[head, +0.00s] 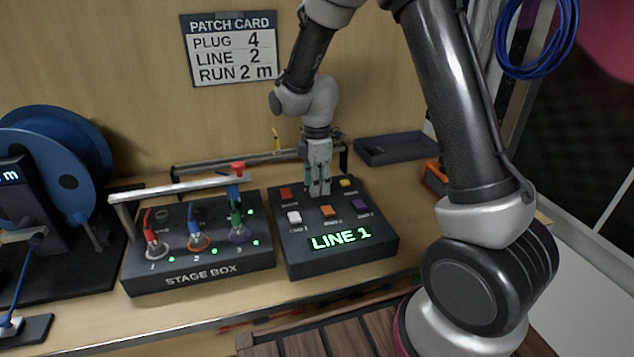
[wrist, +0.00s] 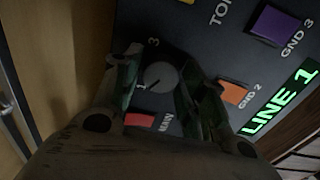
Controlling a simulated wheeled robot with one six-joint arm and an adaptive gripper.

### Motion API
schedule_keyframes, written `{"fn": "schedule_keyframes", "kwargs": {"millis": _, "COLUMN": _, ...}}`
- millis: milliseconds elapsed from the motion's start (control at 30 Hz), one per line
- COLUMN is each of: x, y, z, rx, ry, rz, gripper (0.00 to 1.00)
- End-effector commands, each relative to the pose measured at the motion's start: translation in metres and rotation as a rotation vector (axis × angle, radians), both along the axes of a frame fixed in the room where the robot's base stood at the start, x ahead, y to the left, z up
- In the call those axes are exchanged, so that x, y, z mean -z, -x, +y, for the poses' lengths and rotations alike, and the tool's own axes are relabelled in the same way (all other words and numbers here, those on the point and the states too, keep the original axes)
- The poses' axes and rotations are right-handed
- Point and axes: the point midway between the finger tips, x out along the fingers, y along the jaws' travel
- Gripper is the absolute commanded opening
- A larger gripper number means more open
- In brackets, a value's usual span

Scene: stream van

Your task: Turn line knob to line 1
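The round grey line knob (wrist: 158,75) shows in the wrist view, with a 1 at its lower left and a 3 above it. A dark mark on its face points towards the 1. The display (head: 339,239) on the dark control box reads LINE 1 in green, and also shows in the wrist view (wrist: 281,100). My gripper (wrist: 157,72) points down at the box, its fingers apart with one on each side of the knob. I cannot tell whether they touch it. In the head view my gripper (head: 319,190) hides the knob.
The stage box (head: 203,275) with coloured plugs stands left of the control box (head: 383,236). Coloured buttons surround the knob, including a red one (wrist: 139,120) and an orange one (wrist: 234,92). A rail (head: 180,187) crosses behind the stage box. A patch card (head: 232,50) hangs on the wall.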

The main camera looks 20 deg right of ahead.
Motion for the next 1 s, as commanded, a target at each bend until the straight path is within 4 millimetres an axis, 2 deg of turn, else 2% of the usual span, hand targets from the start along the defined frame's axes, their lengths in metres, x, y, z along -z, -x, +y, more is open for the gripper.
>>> {"fn": "schedule_keyframes", "kwargs": {"millis": 333, "x": 0.0, "y": 0.001, "z": 0.0, "rx": 0.002, "ry": 0.0, "rz": 0.002, "gripper": 0.57}}
{"fn": "schedule_keyframes", "kwargs": {"millis": 467, "x": -0.009, "y": 0.0, "z": 0.0, "rx": 0.002, "ry": -0.001, "rz": -0.001, "gripper": 0.57}}
{"fn": "schedule_keyframes", "kwargs": {"millis": 567, "x": -0.026, "y": -0.001, "z": 0.0, "rx": 0.002, "ry": -0.002, "rz": -0.003, "gripper": 0.57}}
{"fn": "schedule_keyframes", "kwargs": {"millis": 800, "x": -0.08, "y": 0.0, "z": 0.0, "rx": 0.002, "ry": -0.001, "rz": -0.003, "gripper": 0.57}}
{"fn": "schedule_keyframes", "kwargs": {"millis": 1000, "x": -0.111, "y": 0.0, "z": 0.0, "rx": 0.001, "ry": -0.001, "rz": -0.001, "gripper": 0.57}}
